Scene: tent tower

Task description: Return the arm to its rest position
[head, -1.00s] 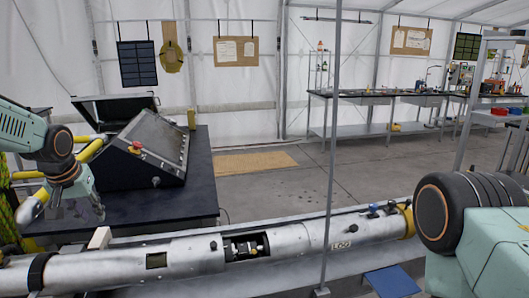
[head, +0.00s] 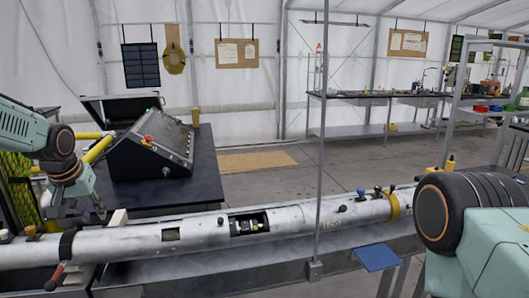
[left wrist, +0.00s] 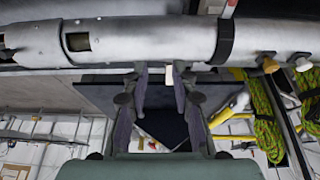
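My left arm comes in at the left of the head view. Its gripper (head: 80,212) hangs fingers down beside the dark table, close behind the long silver tube (head: 290,220). In the left wrist view the two fingers of the gripper (left wrist: 160,78) stand apart with nothing between them, and the tube (left wrist: 150,40) crosses the top of the picture. I cannot tell whether the fingers touch anything. My right gripper is not in view.
A sloped control console (head: 150,148) and an open dark case stand on the dark table (head: 190,190). A blue panel (head: 376,257) juts out in front of the tube. A thin upright pole (head: 320,150) crosses the middle.

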